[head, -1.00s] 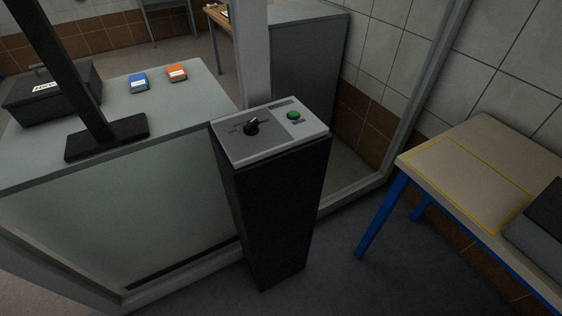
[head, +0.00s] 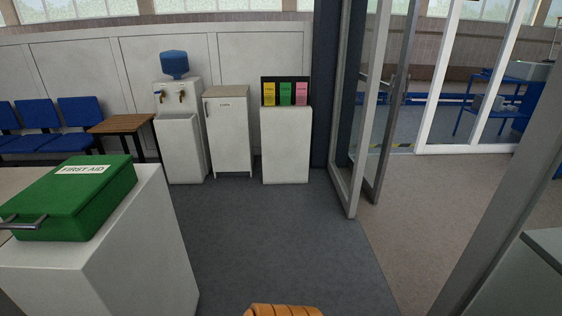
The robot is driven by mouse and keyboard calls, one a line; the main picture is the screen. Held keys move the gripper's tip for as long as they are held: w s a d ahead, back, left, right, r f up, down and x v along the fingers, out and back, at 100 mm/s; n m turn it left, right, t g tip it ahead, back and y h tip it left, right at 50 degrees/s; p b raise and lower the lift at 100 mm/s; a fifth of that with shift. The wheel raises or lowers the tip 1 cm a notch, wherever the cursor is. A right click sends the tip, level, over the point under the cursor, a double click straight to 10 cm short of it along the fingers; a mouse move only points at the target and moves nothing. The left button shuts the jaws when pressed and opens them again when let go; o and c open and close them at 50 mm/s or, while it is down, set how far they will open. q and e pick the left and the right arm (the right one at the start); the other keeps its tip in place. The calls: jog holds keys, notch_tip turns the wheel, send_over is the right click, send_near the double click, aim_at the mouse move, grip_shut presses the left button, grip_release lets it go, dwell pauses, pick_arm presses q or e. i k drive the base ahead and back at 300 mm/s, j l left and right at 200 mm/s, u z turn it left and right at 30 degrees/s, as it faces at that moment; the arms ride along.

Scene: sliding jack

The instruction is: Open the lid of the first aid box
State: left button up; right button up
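The green first aid box (head: 74,201) sits on a white stand (head: 150,240) at the left of the head view. Its lid is shut and carries a white FIRST AID label. A grey metal handle (head: 24,222) sticks out at its front left, near the picture's left edge. Neither of my grippers shows in the head view.
Grey floor (head: 260,235) is clear in the middle. A glass door (head: 372,120) stands at the right.

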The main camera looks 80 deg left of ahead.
aim_at(63, 191)
jog(key=u, duration=4.45)
